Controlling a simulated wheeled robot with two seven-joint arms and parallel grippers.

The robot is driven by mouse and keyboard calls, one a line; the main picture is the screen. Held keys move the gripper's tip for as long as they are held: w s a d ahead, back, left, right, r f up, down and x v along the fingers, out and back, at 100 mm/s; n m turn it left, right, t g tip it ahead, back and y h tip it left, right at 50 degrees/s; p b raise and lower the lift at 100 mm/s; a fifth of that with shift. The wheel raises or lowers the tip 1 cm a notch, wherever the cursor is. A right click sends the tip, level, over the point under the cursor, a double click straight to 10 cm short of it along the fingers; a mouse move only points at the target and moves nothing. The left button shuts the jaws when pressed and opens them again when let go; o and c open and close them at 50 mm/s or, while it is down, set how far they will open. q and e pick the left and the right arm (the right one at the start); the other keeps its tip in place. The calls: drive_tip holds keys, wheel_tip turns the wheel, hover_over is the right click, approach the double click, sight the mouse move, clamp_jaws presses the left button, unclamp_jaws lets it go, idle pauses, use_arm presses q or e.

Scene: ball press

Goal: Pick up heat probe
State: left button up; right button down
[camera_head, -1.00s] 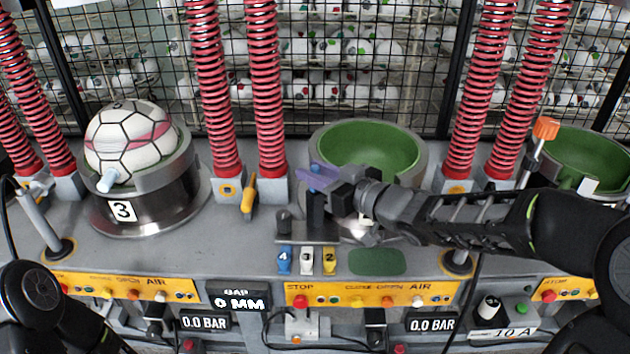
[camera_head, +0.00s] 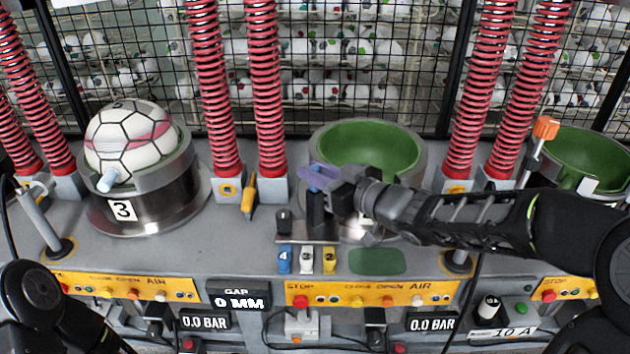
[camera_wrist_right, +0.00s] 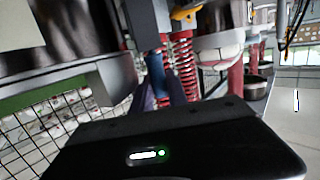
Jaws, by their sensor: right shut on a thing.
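My right gripper (camera_head: 318,178) reaches in from the right, over the middle of the bench, in front of the middle green-lined bowl. Its purple-tinted fingers are shut on an upright dark and blue handle (camera_head: 316,205), which seems to be the heat probe. The handle stands over a small metal plate (camera_head: 310,239) beside a short dark knob (camera_head: 284,221). In the right wrist view the blue handle (camera_wrist_right: 158,75) shows between the fingers; its lower end is hidden. My left arm shows at the lower left, but its gripper is out of view.
The middle bowl (camera_head: 372,124) is close behind the gripper and empty. Red springs (camera_head: 267,95) stand on both sides. A ball (camera_head: 133,142) sits in the left bowl. Numbered tags (camera_head: 306,261) and a green pad (camera_head: 377,261) lie in front. A yellow-handled tool (camera_head: 249,195) stands to the left.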

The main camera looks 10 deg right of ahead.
drive_tip(key=shift+r, duration=0.15)
wheel_tip(320, 180, up, 10)
drive_tip(key=shift+f+p, duration=0.1)
drive_tip(key=shift+p, duration=1.15)
